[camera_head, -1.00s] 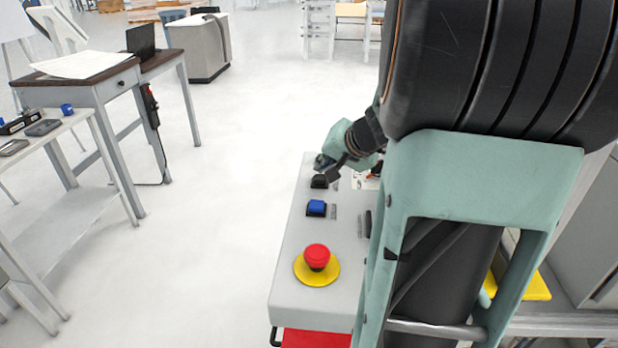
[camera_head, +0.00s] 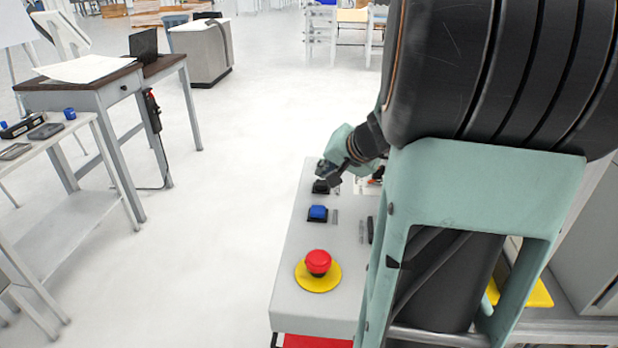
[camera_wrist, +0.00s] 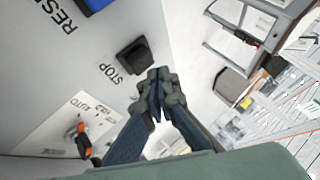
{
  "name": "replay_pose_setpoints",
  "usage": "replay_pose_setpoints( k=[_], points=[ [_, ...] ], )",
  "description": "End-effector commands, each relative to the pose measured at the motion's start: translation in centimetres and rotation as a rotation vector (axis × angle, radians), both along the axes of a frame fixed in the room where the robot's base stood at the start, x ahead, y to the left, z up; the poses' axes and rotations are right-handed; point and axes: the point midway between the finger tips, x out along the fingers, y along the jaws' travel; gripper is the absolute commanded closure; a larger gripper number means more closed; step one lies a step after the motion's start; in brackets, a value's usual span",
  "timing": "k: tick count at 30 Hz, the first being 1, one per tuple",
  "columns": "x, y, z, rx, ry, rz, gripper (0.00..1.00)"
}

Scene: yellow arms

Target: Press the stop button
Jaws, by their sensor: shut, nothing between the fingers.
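The stop button (camera_wrist: 135,56) is a black square push button beside the printed word STOP on a grey control panel (camera_wrist: 60,70). In the head view the black button (camera_head: 320,187) sits at the far end of the panel (camera_head: 290,270), partly overlapped by my gripper (camera_head: 328,174). In the wrist view my gripper (camera_wrist: 160,76) is shut and empty. Its fingertips appear just beside the button's lower right edge; I cannot tell whether they touch it.
A blue button (camera_head: 317,212), labelled RESET in the wrist view, and a red mushroom button (camera_head: 318,262) on a yellow disc share the panel. A knob (camera_wrist: 80,138) marked AUTO is at lower left in the wrist view. Open floor (camera_head: 220,210) lies left of the panel.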

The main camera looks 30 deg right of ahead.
Motion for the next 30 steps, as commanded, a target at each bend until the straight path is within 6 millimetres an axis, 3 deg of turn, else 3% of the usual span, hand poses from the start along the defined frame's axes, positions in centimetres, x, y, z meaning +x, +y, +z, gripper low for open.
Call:
replay_pose_setpoints(
  k=[30],
  points=[
    [0.01,0.00,-0.85,0.000,0.000,0.000,1.00]
  ],
)
